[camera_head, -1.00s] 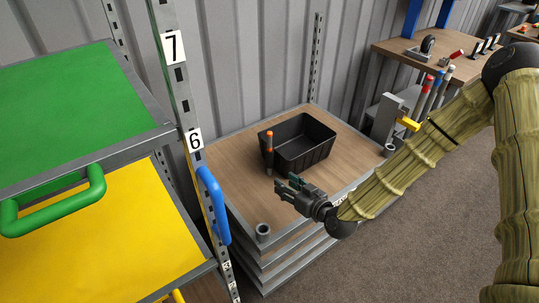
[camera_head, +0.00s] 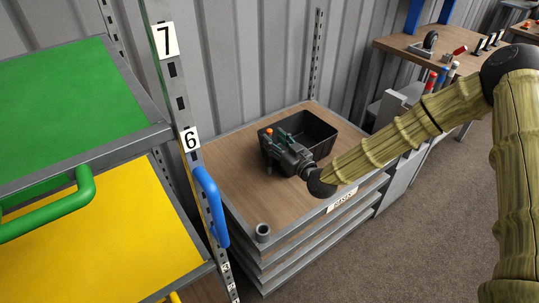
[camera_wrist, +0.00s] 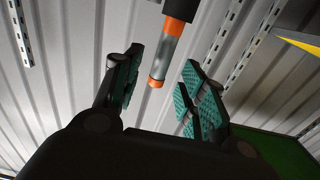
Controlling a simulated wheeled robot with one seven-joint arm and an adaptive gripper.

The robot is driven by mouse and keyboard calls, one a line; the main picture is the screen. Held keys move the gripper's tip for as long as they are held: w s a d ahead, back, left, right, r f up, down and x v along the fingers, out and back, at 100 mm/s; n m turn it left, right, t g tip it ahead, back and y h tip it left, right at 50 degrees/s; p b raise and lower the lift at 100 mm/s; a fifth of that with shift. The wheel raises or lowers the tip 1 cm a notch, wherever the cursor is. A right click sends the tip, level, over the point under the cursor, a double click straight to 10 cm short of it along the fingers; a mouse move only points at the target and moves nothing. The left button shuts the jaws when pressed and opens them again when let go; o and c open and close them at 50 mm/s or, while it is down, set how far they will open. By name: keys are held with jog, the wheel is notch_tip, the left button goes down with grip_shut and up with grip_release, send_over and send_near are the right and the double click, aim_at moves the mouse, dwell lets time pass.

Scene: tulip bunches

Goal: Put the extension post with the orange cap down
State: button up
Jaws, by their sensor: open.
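The extension post with the orange cap (camera_head: 268,131) shows at the left edge of the black bin in the head view. Its lower part is hidden by my gripper (camera_head: 275,144). The post (camera_wrist: 166,52) also shows in the wrist view, with a grey middle, orange bands and a dark part at the top. My gripper (camera_wrist: 163,70) is open there, with a teal-padded finger on either side of the post's line. I cannot tell whether the pads touch the post.
The black bin (camera_head: 318,128) sits on the wooden-topped bench (camera_head: 228,178), close beside my gripper. A grey tube (camera_head: 263,232) stands at the bench's front left corner. A blue handle (camera_head: 212,205) and shelf upright are to the left. The bench's left part is clear.

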aim_at(271, 137)
jog(key=shift+x, duration=1.8)
jog(key=shift+f, duration=0.1)
grip_shut()
